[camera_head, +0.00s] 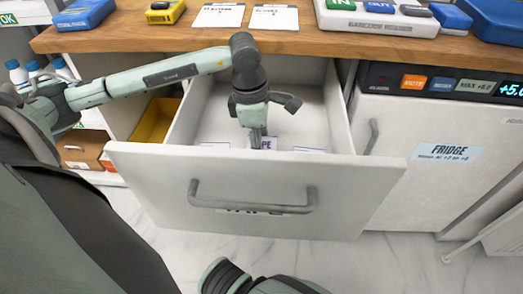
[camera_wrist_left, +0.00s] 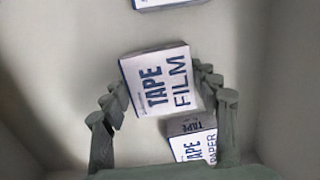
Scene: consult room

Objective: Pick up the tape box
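A white box with blue letters reading TAPE FILM (camera_wrist_left: 158,82) lies in the open drawer, between the two fingers of my left gripper (camera_wrist_left: 161,78) in the left wrist view. The fingers are spread, one on each side of the box. I cannot tell whether they touch it. A second box, reading TAPE PAPER (camera_wrist_left: 193,147), lies just below it, partly behind a finger. A third white box (camera_wrist_left: 165,2) is cut off at the top edge. In the head view my left gripper (camera_head: 257,140) points down into the drawer, its tips by a box (camera_head: 270,143).
The drawer (camera_head: 140,185) is pulled out, with walls around the gripper and a grey handle (camera_head: 250,205) on its front. The wooden counter (camera_head: 290,43) is behind and above it. A fridge (camera_head: 400,190) stands to the right, and a yellow bin (camera_head: 155,120) to the left.

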